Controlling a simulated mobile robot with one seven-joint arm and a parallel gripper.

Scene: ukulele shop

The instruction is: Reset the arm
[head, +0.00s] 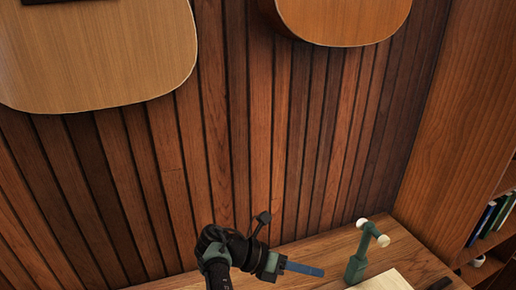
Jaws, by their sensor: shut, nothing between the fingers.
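My gripper (303,269) is low in the middle of the head view, at the end of my black arm. Its blue fingers lie together, pointing right, with nothing between them. It is seen over the wooden tabletop (322,247). Whether the fingers touch the tabletop cannot be told. The lower part of my arm is cut off by the bottom edge of the picture.
A green T-shaped object with pale round ends (356,266) stands right of my gripper. A pale flat board (385,282) and a dark bar (440,284) lie near it. A slatted wall with guitar bodies (95,55) rises behind; a bookshelf (490,245) is at right.

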